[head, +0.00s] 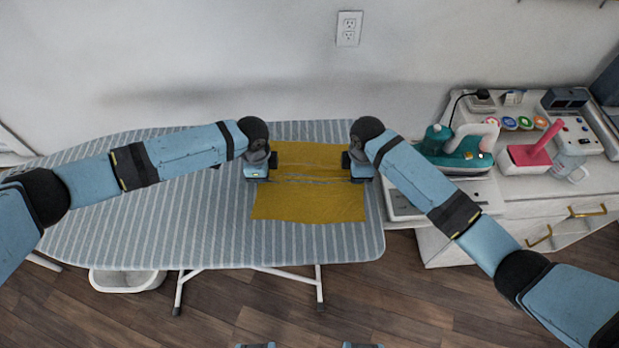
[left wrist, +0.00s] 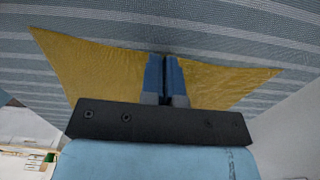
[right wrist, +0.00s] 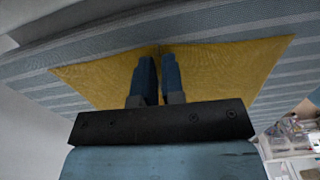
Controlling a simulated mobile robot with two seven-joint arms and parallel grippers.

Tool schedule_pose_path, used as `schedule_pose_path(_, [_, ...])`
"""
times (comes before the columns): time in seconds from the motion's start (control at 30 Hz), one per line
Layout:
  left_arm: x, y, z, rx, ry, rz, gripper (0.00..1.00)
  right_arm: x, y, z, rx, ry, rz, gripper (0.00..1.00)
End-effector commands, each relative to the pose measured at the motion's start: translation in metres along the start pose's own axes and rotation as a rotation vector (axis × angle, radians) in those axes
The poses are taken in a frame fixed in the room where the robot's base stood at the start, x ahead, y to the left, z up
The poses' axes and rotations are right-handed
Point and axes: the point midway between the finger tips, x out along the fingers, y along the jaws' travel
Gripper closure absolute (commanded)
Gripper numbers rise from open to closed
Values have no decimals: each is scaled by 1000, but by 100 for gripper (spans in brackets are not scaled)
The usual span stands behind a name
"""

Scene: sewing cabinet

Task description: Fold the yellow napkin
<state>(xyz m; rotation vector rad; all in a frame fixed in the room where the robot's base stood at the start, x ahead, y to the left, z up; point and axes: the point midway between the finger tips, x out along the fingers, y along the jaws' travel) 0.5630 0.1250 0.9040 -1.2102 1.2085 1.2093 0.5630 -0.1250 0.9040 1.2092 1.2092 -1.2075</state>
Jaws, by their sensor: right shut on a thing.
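The yellow napkin (head: 308,205) lies on the striped ironing board, with creases running across it between my two grippers. My left gripper (head: 272,172) is at the napkin's left edge; in the left wrist view its fingers (left wrist: 166,75) are close together, with yellow cloth (left wrist: 105,68) on both sides. My right gripper (head: 352,167) is at the right edge, level with the left one. In the right wrist view its fingers (right wrist: 157,75) are shut on the cloth (right wrist: 215,70). The cloth between each pair of fingertips is mostly hidden.
The ironing board (head: 180,225) is bare left of the napkin. On the white cabinet at right stand a teal iron (head: 455,150), a pink-handled item (head: 535,150) and several thread spools (head: 525,123). A white bin (head: 125,280) is under the board.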

Motion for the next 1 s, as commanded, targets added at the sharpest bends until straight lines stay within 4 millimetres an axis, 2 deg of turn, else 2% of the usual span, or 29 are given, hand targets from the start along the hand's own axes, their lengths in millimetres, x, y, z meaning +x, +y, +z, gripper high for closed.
schedule_pose_path(0.27, [-8,0,1,-1,-2,0,100,-9,0,0,0,-1,0,100])
schedule_pose_path(0.7, [-44,0,0,0,-1,0,100,-44,0,0,0,-1,0,100])
schedule_pose_path(1.0, [-45,0,0,0,-1,0,100,-45,0,0,0,0,0,100])
